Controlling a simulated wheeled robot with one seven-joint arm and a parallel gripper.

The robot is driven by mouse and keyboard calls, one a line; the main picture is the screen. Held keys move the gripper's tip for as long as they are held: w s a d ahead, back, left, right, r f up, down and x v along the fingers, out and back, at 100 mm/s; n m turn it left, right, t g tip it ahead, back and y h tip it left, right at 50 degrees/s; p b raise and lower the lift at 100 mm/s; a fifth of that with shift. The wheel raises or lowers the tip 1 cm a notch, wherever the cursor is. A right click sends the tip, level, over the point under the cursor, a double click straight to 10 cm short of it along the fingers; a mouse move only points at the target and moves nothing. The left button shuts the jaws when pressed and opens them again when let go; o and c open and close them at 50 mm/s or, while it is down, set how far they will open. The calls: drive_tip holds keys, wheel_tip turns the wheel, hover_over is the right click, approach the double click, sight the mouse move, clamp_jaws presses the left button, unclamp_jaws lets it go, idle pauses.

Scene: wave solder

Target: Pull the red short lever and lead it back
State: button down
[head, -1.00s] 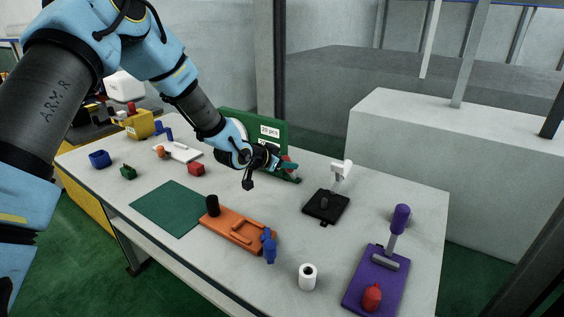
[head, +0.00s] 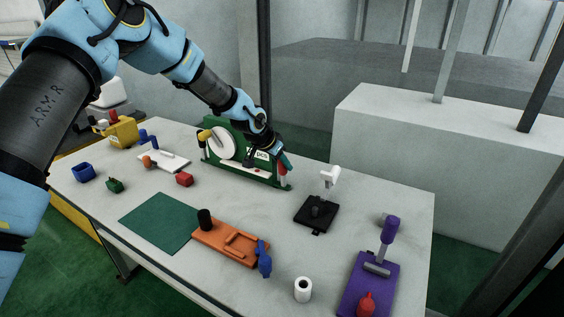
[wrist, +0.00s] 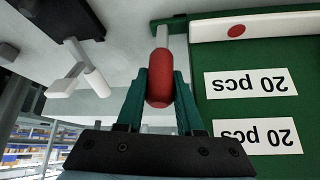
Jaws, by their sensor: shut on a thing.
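The red short lever (wrist: 160,80) has a red rounded grip on a grey stem. It sits at the right end of the green device (head: 235,170), which carries a white disc and a "20 pcs" label. My gripper (wrist: 161,85) is shut on the red grip, with one green finger on each side of it in the wrist view. In the head view my gripper (head: 283,163) is at the right end of the green device, and the red grip shows just below the fingers.
A black base with a white-handled lever (head: 330,178) stands to the right of the green device. A purple base (head: 365,285), an orange fixture (head: 225,245), a white cylinder (head: 303,289) and a green mat (head: 158,222) are nearer. The table between them is clear.

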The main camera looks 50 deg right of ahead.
drive_tip(key=c, duration=0.6)
unclamp_jaws()
drive_tip(key=shift+o, duration=0.3)
drive_tip(key=shift+w, duration=0.1)
